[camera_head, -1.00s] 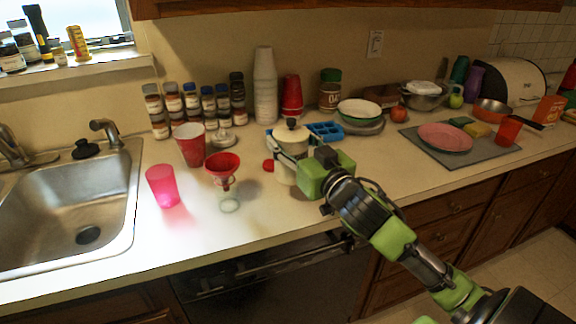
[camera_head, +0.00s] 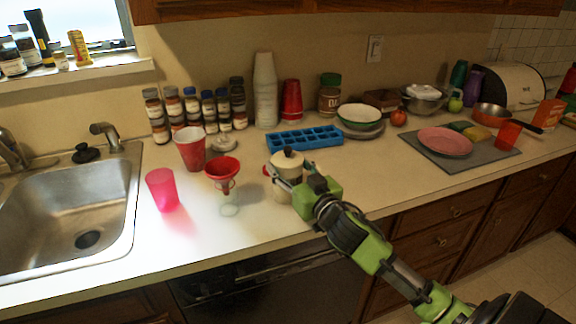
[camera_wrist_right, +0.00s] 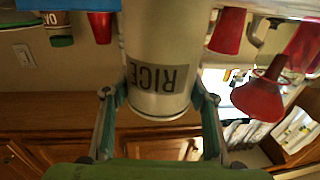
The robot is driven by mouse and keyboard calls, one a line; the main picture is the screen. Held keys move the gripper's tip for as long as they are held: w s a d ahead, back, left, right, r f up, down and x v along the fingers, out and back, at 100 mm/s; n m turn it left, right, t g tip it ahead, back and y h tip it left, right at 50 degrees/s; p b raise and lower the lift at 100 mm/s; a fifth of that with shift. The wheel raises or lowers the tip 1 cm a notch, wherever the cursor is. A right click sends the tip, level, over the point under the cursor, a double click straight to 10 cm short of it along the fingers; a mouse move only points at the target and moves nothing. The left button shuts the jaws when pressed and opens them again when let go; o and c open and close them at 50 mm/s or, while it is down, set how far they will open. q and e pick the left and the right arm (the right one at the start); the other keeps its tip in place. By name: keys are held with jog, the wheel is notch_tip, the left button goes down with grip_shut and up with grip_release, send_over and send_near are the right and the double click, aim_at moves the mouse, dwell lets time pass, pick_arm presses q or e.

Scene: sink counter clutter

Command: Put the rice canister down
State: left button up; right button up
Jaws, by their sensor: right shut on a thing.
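My left gripper is not in view.
A red funnel (camera_head: 222,168) stands close left of the canister, with a pink cup (camera_head: 162,190) and red cup (camera_head: 190,148) beyond. A blue ice tray (camera_head: 305,138) lies behind it. The counter to its right is fairly clear up to the grey mat (camera_head: 480,158).

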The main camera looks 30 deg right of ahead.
jog(key=o, duration=1.5)
jog(key=shift+f, duration=0.1)
jog(key=shift+o, duration=1.4)
jog(key=s+a+b, duration=0.1)
jog(key=s, duration=1.1)
jog(key=shift+r+b, duration=0.2)
jog(key=shift+b, duration=0.1)
jog(key=shift+a+f, duration=0.1)
jog(key=shift+a, duration=0.05)
